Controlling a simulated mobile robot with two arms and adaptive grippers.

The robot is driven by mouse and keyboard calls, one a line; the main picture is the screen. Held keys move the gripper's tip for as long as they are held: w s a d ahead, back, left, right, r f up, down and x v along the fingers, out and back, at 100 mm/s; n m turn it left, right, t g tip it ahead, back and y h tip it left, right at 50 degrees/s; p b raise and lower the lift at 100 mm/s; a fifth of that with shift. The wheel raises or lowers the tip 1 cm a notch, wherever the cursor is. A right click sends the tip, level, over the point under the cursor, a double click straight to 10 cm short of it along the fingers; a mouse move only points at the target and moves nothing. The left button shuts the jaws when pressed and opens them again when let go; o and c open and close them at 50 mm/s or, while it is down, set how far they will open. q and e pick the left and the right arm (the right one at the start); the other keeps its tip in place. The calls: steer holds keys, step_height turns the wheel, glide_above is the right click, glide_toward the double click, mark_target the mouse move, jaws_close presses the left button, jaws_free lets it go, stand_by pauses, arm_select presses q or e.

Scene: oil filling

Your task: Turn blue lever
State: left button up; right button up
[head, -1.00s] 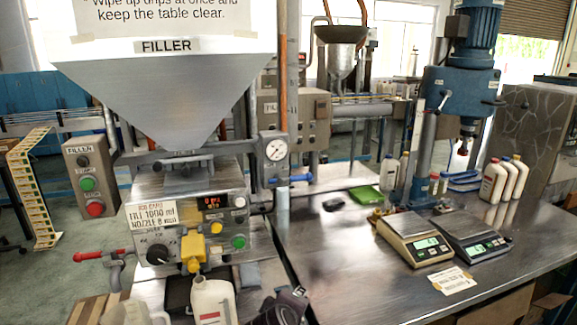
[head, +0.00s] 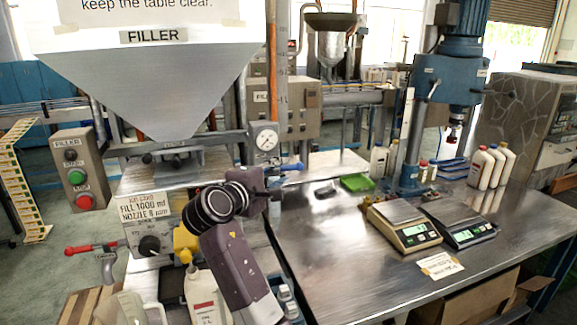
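The blue lever (head: 293,167) sticks out to the right, roughly level, from the filler's pipe below the round pressure gauge (head: 265,140). My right arm comes up from the bottom in front of the filler. Its gripper (head: 274,183) is just left of and below the lever, close to it in the picture. Whether it touches the lever is unclear. The fingers are small, dark and partly hidden, so I cannot tell how wide they stand. My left gripper is not in view.
A white bottle (head: 205,297) stands under the yellow nozzle (head: 186,243), partly behind my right arm. A red-handled lever (head: 90,248) is at left. Two scales (head: 404,228) (head: 458,222) stand on the steel table (head: 330,262). The table between filler and scales is mostly clear.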

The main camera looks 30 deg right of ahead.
mark_target(287, 169)
steer(key=p+x, duration=0.1)
steer(key=x, duration=0.4)
steer(key=shift+d+f, duration=0.1)
steer(key=shift+d, duration=0.15)
steer(key=shift+w, duration=0.1)
jaws_close()
